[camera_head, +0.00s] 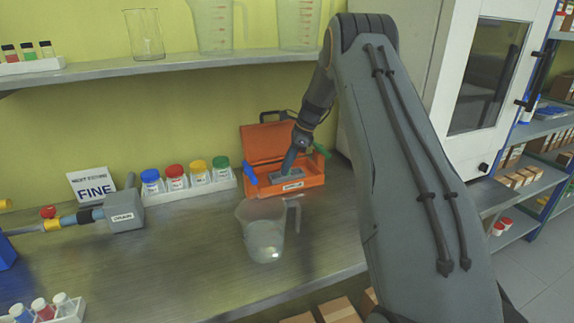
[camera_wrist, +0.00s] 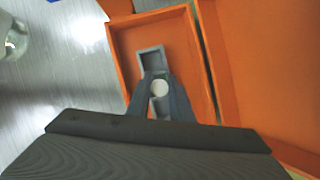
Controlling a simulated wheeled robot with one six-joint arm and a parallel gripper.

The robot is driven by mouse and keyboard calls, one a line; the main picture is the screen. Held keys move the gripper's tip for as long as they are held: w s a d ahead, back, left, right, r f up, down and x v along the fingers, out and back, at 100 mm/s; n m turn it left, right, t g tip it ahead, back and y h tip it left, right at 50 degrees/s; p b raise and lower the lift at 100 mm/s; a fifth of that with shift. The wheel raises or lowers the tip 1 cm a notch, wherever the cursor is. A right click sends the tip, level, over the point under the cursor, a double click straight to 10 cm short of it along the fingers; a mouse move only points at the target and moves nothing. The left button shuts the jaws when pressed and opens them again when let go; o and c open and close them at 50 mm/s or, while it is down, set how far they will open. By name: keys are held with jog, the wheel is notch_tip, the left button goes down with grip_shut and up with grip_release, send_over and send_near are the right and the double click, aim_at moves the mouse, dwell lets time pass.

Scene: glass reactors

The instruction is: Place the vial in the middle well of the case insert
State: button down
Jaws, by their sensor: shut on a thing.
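The orange case (camera_head: 297,190) stands open on the steel bench, with its lid raised at the back. In the wrist view the case (camera_wrist: 118,62) surrounds a grey insert (camera_wrist: 151,58) with square wells in a row. My gripper (camera_head: 287,170) reaches down over the insert. In the wrist view my gripper (camera_wrist: 160,92) is shut on the vial, whose round white top (camera_wrist: 160,88) shows between the fingers. The vial is over the middle part of the insert. The fingers hide the middle well, so I cannot tell how deep the vial sits.
A clear jug (camera_head: 264,238) stands in front of the case. A white rack (camera_head: 190,188) of colour-capped jars is to its left. Blue (camera_head: 250,178) and green (camera_head: 322,150) items are at the case's sides. The bench's front middle is clear.

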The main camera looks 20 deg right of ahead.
jog(key=c, duration=1.6)
grip_release()
jog(key=shift+d+r, duration=0.15)
jog(key=shift+r, duration=0.2)
jog(key=shift+b+v, duration=1.3)
jog(key=shift+v, duration=2.2)
